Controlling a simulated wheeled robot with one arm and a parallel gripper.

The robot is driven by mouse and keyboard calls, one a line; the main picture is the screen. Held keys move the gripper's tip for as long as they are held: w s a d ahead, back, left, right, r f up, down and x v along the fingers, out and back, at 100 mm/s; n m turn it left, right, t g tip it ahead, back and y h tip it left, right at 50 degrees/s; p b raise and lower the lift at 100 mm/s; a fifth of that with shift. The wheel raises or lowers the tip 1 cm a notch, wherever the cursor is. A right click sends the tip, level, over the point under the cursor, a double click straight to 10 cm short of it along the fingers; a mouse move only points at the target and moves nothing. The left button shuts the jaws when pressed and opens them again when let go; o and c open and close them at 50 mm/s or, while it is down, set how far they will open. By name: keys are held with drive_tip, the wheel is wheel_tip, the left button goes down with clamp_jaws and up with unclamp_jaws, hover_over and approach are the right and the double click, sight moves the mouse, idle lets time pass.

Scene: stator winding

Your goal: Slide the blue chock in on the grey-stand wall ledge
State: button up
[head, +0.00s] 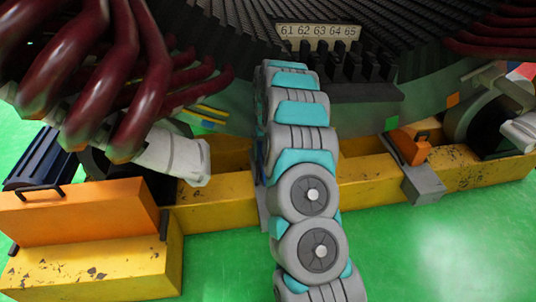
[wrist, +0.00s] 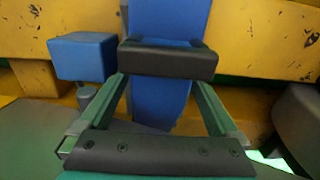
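A blue piece (wrist: 165,105), which I take for the blue chock, stands in the middle of the wrist view, behind a dark crossbar. My gripper (wrist: 168,62) shows there as two green bars running from a dark screwed plate to that crossbar. Whether it is clamped on the blue piece is unclear. In the head view my arm hides the gripper and the blue piece. A grey stand (head: 424,187) with an orange block (head: 411,148) sits on the yellow beam to the right. A grey edge beside my arm (head: 262,205) may be another stand, mostly hidden.
A second blue block (wrist: 82,55) is at the left of the wrist view, before the yellow beam (wrist: 262,40). In the head view, dark red coils (head: 70,70) hang at upper left above an orange box (head: 80,212). The green floor at lower right (head: 440,250) is clear.

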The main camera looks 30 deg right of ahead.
wheel_tip(320, 180, up, 7)
drive_tip(key=shift+r, duration=0.4)
idle(0.4)
